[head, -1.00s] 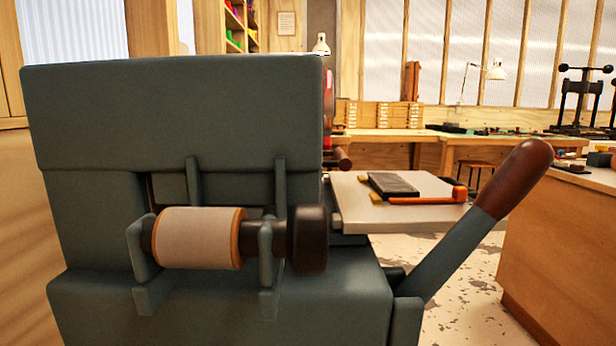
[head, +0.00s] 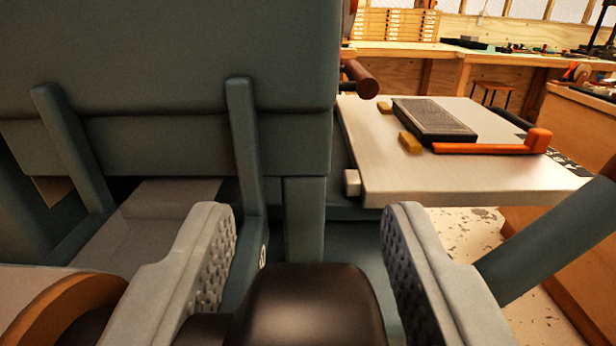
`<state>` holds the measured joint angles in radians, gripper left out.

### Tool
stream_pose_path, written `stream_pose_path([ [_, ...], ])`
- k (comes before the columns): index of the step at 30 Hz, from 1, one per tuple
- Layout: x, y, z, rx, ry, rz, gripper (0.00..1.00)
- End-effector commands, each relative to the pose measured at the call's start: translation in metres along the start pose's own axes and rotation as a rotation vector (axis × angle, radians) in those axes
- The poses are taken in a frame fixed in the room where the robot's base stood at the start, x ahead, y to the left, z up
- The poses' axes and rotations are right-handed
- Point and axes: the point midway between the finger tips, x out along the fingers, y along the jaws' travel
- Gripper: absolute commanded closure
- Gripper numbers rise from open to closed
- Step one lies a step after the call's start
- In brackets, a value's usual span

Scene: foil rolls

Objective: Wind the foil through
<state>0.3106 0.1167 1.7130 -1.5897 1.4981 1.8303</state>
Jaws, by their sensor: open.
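My gripper (head: 310,265) is open, its two textured grey jaws on either side of the dark brown knob (head: 308,308) at the end of the roll's shaft. I cannot tell whether the jaws touch the knob. The foil roll (head: 35,295), pale with an orange-brown end ring, shows at the lower left and is partly cut off. A pale strip (head: 160,205) runs into the slot of the grey-green machine (head: 170,60) behind the roll.
A pale side table (head: 475,175) at the right carries a dark block (head: 435,120) and an orange bar (head: 490,148). A grey-green lever arm (head: 550,240) slants up at the right edge. A wooden bench stands behind.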

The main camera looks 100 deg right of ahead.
Motion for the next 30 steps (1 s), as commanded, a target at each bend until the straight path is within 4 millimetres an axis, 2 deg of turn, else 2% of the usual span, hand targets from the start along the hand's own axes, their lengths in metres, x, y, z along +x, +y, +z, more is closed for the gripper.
stream_pose_path([
  [4,0.0075,0.0004,-0.0001,0.0,0.0,0.001,0.56],
  [12,0.0082,0.0002,-0.0002,0.0,0.0,0.001,0.56],
  [14,0.0081,0.0002,-0.0002,0.0,0.0,0.0,0.66],
  [19,0.008,0.0002,-0.0002,0.0,0.0,0.0,1.0],
  [25,0.0083,0.0003,-0.0003,0.001,-0.019,0.001,1.0],
  [30,0.0089,0.0006,0.0017,0.002,-0.126,0.002,1.0],
])
